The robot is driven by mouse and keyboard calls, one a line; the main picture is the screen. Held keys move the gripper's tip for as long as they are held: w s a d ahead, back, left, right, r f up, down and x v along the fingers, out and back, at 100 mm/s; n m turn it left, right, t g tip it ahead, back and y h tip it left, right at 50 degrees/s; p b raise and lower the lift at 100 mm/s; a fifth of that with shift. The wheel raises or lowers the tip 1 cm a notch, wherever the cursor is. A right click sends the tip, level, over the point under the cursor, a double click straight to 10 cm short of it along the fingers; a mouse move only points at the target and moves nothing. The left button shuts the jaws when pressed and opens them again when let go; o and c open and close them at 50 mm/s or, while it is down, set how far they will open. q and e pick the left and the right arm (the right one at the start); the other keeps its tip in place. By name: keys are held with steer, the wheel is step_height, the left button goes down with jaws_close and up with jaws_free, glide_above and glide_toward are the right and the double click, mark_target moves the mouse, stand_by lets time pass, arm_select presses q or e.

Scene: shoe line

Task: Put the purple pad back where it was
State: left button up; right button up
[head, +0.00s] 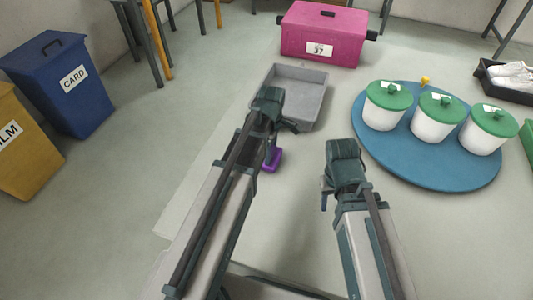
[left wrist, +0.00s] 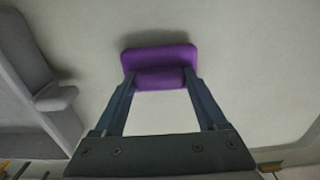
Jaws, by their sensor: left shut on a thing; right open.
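The purple pad (head: 273,160) shows in the head view just below the front of the grey tray, partly hidden by my left arm. In the left wrist view the purple pad (left wrist: 160,56) lies between the fingertips of my left gripper (left wrist: 160,78), which is shut on it. In the head view my left gripper (head: 272,143) is mostly hidden behind its own arm. I cannot tell whether the pad touches the table. My right gripper (head: 325,194) is open to the right of the pad, its fingers mostly hidden.
The grey tray (head: 318,113) stands on the pale table (head: 220,185), with a pink box (head: 300,38) behind it. A blue round board (head: 390,165) with white green-lidded tubs stands at the right. Bins stand on the floor at left.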

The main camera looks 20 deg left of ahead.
arm_select(q)
steer(key=shift+f, duration=0.2)
arm_select(e)
steer(key=shift+a+f, duration=0.15)
steer(key=shift+f, duration=0.05)
arm_select(q)
steer(key=shift+r, duration=0.1)
arm_select(e)
steer(key=shift+r, duration=0.1)
arm_select(q)
steer(key=shift+d, duration=0.1)
steer(key=shift+f, duration=0.25)
arm_select(e)
steer(key=shift+f, duration=0.25)
arm_select(q)
steer(key=o, duration=1.1)
steer(key=shift+r, duration=0.1)
arm_select(e)
steer(key=shift+r, duration=0.1)
steer(key=shift+r, duration=0.1)
arm_select(q)
step_height(320, 180, up, 12)
steer(key=p, duration=1.2)
steer(key=shift+r, duration=0.15)
arm_select(e)
step_height(320, 180, up, 12)
